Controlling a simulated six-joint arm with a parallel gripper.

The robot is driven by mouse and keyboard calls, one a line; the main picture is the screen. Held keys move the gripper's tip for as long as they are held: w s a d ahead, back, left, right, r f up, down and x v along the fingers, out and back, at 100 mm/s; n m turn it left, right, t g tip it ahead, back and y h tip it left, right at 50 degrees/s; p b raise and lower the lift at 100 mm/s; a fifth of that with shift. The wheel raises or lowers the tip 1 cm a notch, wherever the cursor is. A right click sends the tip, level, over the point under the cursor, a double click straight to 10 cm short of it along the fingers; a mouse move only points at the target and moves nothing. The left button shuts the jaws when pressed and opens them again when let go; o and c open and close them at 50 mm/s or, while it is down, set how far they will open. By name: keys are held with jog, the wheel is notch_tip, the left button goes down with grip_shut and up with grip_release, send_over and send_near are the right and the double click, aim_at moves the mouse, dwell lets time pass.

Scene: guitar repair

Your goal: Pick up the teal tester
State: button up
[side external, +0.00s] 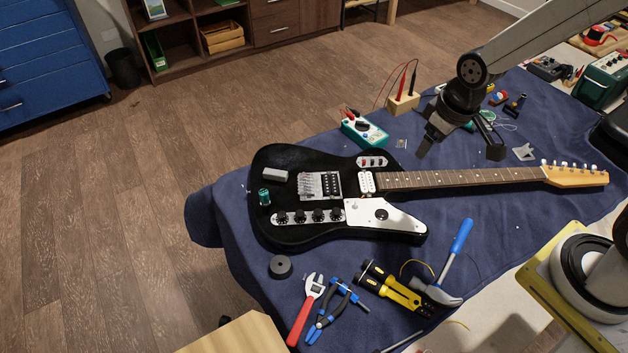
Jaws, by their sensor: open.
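The teal tester (364,131) is a small box with a white face and a dark dial. It lies on the blue cloth behind the guitar, near the middle of the side external view. Thin leads run from it toward a wooden block (403,103) that holds a red and a black probe. My gripper (457,154) is open and empty, with its fingers pointing down.
A black electric guitar (300,163) lies across the blue cloth (224,205). Pliers, a wrench, a wire stripper and a hammer (444,270) lie in front of it. Small parts lie at the back right, near a green case (604,82). The cloth left of the tester is clear.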

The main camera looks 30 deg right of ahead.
jog(key=w+a+n, duration=0.4)
jog(key=w+a, duration=0.1)
jog(key=w, duration=0.3)
jog(key=n+g, duration=0.2)
jog(key=n, duration=1.1)
send_over(264, 192)
jog(key=d, duration=0.1)
notch_tip(264, 192, down, 12)
jog(key=shift+f, duration=0.1)
jog(key=shift+a+f+n, duration=0.3)
jog(key=shift+a, duration=0.25)
jog(key=shift+f, duration=0.1)
jog(key=shift+f, duration=1.2)
